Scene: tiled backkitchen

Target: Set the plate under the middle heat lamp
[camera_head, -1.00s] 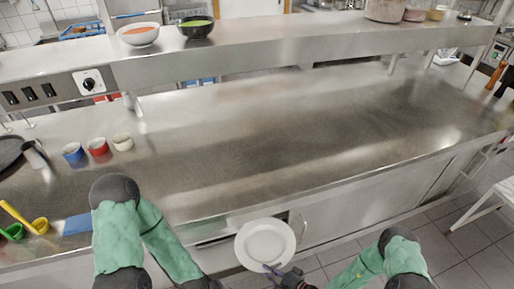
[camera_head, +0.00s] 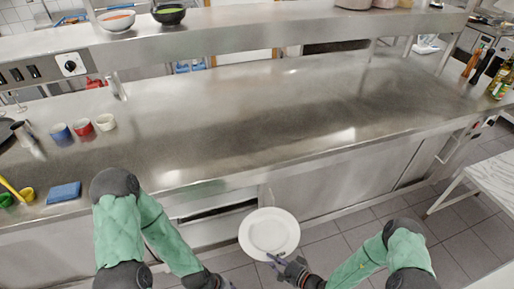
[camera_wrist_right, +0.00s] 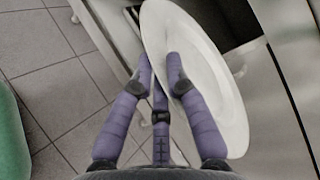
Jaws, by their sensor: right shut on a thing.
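A white round plate (camera_head: 269,234) is held in front of the counter, beyond its front edge and over the floor. My right gripper (camera_head: 278,262) is shut on the plate's near rim. In the right wrist view, the plate (camera_wrist_right: 205,70) stands edge-on between the purple fingers (camera_wrist_right: 160,75). My left arm comes down at the left, and only the dark wrist end of it (camera_head: 212,281) shows at the bottom edge; its fingers are not clear. I cannot make out any heat lamp; a steel overshelf (camera_head: 250,42) runs above the counter.
The steel counter (camera_head: 260,115) is clear in its middle. Blue, red and cream cups (camera_head: 83,126), a blue cloth (camera_head: 64,193) and ladles stand at the left. Bowls (camera_head: 117,20) sit on the overshelf. Bottles (camera_head: 500,82) are at the far right, a white table (camera_head: 492,180) below.

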